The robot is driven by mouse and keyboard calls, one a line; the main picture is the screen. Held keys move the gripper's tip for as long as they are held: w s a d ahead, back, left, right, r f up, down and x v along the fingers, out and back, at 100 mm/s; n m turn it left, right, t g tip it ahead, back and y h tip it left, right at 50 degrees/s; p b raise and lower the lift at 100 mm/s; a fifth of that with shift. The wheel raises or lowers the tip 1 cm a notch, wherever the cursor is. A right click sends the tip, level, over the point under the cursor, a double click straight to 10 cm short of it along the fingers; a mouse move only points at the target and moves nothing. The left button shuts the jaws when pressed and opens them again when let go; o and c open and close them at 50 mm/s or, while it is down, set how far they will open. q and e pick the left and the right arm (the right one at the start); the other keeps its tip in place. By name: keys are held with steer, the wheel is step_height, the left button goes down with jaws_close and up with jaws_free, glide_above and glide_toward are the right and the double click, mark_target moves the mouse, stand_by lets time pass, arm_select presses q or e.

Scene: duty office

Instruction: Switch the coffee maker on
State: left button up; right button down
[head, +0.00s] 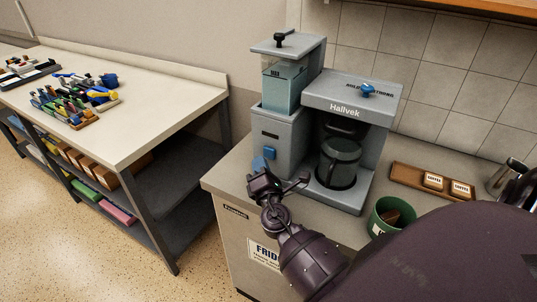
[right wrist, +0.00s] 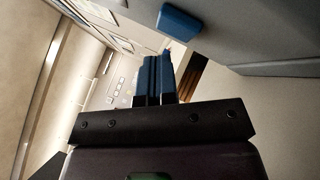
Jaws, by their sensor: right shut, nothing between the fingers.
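The grey coffee maker (head: 335,108) stands on the counter, with a glass water tank (head: 284,86) at its left and a glass carafe (head: 339,163) in its bay. A blue switch (head: 269,153) sits low on the front of its left column; it also shows in the right wrist view as a blue block (right wrist: 182,23). A blue knob (head: 367,90) is on its top. My right gripper (head: 259,164) is shut and empty, its blue fingertips just in front of and below the switch. In the right wrist view the fingers (right wrist: 160,72) appear apart from the switch. My left gripper is not in view.
A green cup (head: 389,215) and a wooden tray (head: 402,182) with labelled packets stand right of the coffee maker. A metal jug (head: 505,178) is at the far right. A workbench (head: 150,105) with tools stands to the left, beyond a gap of floor.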

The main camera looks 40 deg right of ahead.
steer(key=shift+w+d, duration=0.1)
steer(key=shift+d, duration=0.05)
steer(key=shift+w+d, duration=0.1)
steer(key=shift+d, duration=0.15)
stand_by(0.3)
steer(key=shift+w+d, duration=0.15)
steer(key=shift+d, duration=0.3)
stand_by(0.8)
steer(key=shift+a+b, duration=0.15)
steer(key=shift+b, duration=0.15)
steer(key=shift+s+a, duration=0.35)
steer(key=shift+a, duration=0.35)
steer(key=s+a+b, duration=0.1)
steer(key=s+a, duration=0.1)
steer(key=a, duration=0.3)
steer(key=shift+s+a, duration=0.15)
steer(key=shift+a, duration=0.15)
